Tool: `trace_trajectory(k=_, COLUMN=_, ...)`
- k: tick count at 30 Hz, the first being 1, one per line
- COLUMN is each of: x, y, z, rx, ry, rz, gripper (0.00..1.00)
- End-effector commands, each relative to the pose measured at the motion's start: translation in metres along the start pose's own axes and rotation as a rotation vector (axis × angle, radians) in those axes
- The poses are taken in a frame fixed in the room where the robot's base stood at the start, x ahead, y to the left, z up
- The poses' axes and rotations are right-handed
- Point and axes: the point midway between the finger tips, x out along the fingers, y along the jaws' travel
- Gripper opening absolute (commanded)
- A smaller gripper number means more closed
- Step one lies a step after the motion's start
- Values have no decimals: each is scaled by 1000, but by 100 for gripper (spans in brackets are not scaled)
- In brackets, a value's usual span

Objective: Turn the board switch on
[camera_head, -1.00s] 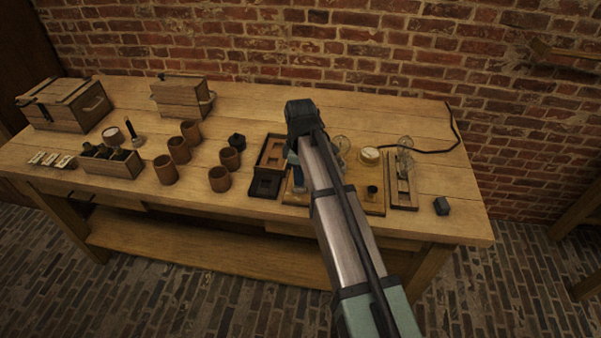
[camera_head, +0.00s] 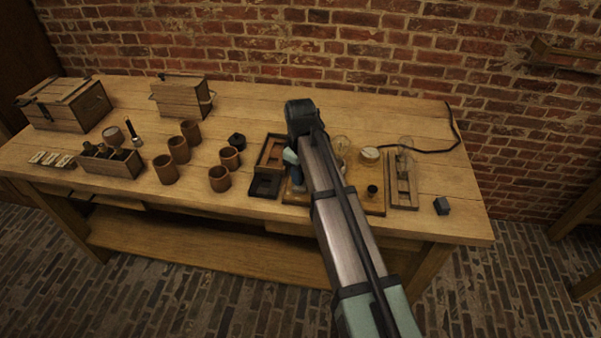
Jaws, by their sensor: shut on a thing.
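The wooden board (camera_head: 345,201) lies on the right half of the bench, largely behind my arm. It carries a pale round dial (camera_head: 370,154), a glass bulb and a small dark knob (camera_head: 372,191). My gripper (camera_head: 297,186) points down at the board's left end, beside the dark tray. It is shut on what appears to be the board switch. The switch and the fingertips are too small and covered to make out clearly, so the lever's position cannot be told.
A dark wooden tray (camera_head: 264,186) stands close left of my gripper. Several brown jars (camera_head: 219,179) stand further left. A black cable (camera_head: 420,151) runs behind.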

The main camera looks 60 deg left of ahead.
Motion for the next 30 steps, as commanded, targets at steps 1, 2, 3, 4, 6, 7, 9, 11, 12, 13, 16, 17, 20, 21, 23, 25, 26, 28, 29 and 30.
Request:
trace_trajectory(k=1, x=0, y=0, z=0, rx=1, ry=1, rz=0, gripper=0)
trace_trajectory(k=2, x=0, y=0, z=0, rx=1, ry=1, rz=0, gripper=0)
trace_trajectory(k=3, x=0, y=0, z=0, rx=1, ry=1, rz=0, gripper=0)
trace_trajectory(k=4, x=0, y=0, z=0, rx=1, ry=1, rz=0, gripper=0)
trace_trajectory(k=6, x=0, y=0, z=0, rx=1, ry=1, rz=0, gripper=0)
trace_trajectory(k=7, x=0, y=0, z=0, rx=1, ry=1, rz=0, gripper=0)
trace_trajectory(k=9, x=0, y=0, z=0, rx=1, ry=1, rz=0, gripper=34)
trace_trajectory(k=11, x=0, y=0, z=0, rx=0, ry=1, rz=0, gripper=40)
trace_trajectory(k=12, x=0, y=0, z=0, rx=0, ry=1, rz=0, gripper=43)
trace_trajectory(k=13, x=0, y=0, z=0, rx=0, ry=1, rz=0, gripper=46)
trace_trajectory(k=16, x=0, y=0, z=0, rx=0, ry=1, rz=0, gripper=53)
trace_trajectory(k=17, x=0, y=0, z=0, rx=0, ry=1, rz=0, gripper=53)
trace_trajectory(k=20, x=0, y=0, z=0, rx=0, ry=1, rz=0, gripper=53)
trace_trajectory(k=21, x=0, y=0, z=0, rx=0, ry=1, rz=0, gripper=53)
trace_trajectory(k=23, x=-1, y=0, z=0, rx=0, ry=1, rz=0, gripper=53)
trace_trajectory(k=25, x=-4, y=0, z=0, rx=0, ry=1, rz=1, gripper=53)
trace_trajectory(k=26, x=-6, y=0, z=0, rx=0, ry=1, rz=1, gripper=53)
trace_trajectory(k=28, x=-13, y=0, z=-1, rx=0, ry=2, rz=1, gripper=53)
trace_trajectory(k=29, x=-17, y=0, z=-1, rx=0, ry=2, rz=1, gripper=53)
trace_trajectory(k=30, x=-22, y=1, z=-1, rx=0, ry=2, rz=1, gripper=53)
